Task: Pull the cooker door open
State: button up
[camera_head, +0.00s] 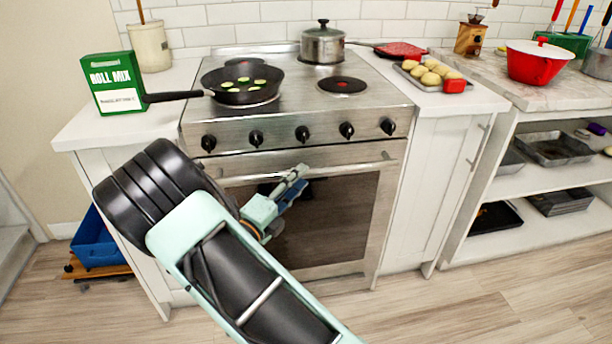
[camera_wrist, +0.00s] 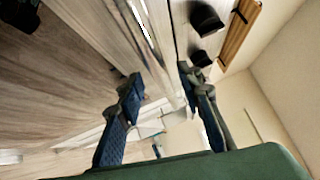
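The cooker (camera_head: 290,230) stands between the cabinets, with its door closed. The door has a dark window and a horizontal metal bar handle (camera_head: 350,168) near its top. My gripper (camera_head: 295,181) is at the handle, near the middle of the door. In the wrist view, my gripper (camera_wrist: 159,76) has its two fingers well apart, and the pale edge of the handle (camera_wrist: 150,35) runs towards the gap between them. I cannot tell whether either finger touches the handle. My arm hides the lower left of the door.
Several black knobs (camera_head: 302,133) line the panel above the handle. A frying pan (camera_head: 243,84) and a pot (camera_head: 322,45) stand on the hob. A blue bin (camera_head: 97,240) is on the floor at left. The floor before the cooker's right side is clear.

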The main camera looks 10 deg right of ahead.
jog(key=shift+b+x, duration=0.3)
jog(key=shift+x, duration=1.55)
grip_shut()
